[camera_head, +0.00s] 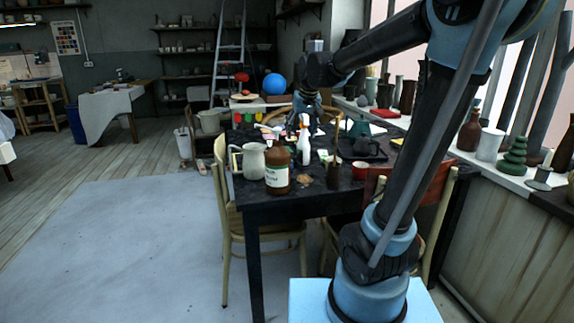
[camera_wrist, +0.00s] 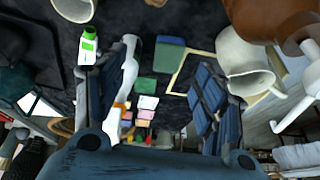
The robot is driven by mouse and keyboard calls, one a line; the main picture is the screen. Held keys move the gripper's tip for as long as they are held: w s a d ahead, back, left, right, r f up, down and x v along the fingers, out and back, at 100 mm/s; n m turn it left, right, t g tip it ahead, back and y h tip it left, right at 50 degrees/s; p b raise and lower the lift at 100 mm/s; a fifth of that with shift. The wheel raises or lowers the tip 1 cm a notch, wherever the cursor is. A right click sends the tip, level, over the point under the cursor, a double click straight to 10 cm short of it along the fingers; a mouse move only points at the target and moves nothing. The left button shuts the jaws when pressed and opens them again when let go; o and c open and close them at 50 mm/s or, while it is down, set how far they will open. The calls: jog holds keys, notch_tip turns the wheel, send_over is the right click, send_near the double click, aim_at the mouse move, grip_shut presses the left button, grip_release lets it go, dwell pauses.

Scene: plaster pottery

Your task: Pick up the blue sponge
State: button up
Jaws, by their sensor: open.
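A small block with a blue face and a green face (camera_wrist: 169,52), which looks like the blue sponge, lies on the dark tabletop in the wrist view. It appears beyond and between my fingers, apart from them. My gripper (camera_wrist: 167,62) is open and points down at the table, with nothing between its fingers. In the head view my gripper (camera_head: 306,115) is over the far part of the table, behind a white bottle (camera_head: 304,145). I cannot make out the sponge in the head view.
The dark table (camera_head: 320,202) is cluttered. A white jug (camera_head: 252,162), a brown bottle (camera_head: 278,172) and a red cup (camera_head: 361,170) stand near its front. In the wrist view, a green block (camera_wrist: 145,88) and small coloured pieces lie close to my fingers; a cream jug (camera_wrist: 243,62) is at right.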

jog(key=w+a+n, duration=0.1)
jog(key=w+a, duration=0.4)
jog(key=w, duration=0.1)
jog(key=x, duration=1.1)
jog(key=shift+s+f, duration=0.15)
jog(key=shift+f, duration=0.05)
jog(key=shift+x, duration=2.6)
jog(key=shift+s+d+f, duration=0.15)
jog(key=shift+s+f, duration=0.05)
jog(key=shift+f, duration=0.1)
jog(key=c, duration=0.5)
